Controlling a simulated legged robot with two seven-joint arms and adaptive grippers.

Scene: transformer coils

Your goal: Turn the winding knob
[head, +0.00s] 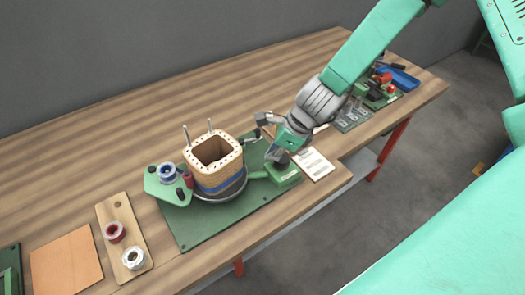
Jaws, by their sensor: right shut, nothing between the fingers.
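The coil winder stands on a green base plate (240,209), with a square wooden coil former (217,158) wrapped in a blue band near its middle. To the right of the former is a small green housing (285,176), joined to it by a green shaft. My right gripper (276,151) reaches down from the upper right, just over this housing. It is shut and empty. I cannot make out the winding knob clearly; the gripper covers the top of the housing, and I cannot tell whether it touches anything. My left gripper is out of view.
Further left are a wooden board (115,211) with red and white tape rolls and an orange sheet (66,262). A paper card (315,165) lies right of the housing. A blue tray (400,79) is at far right.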

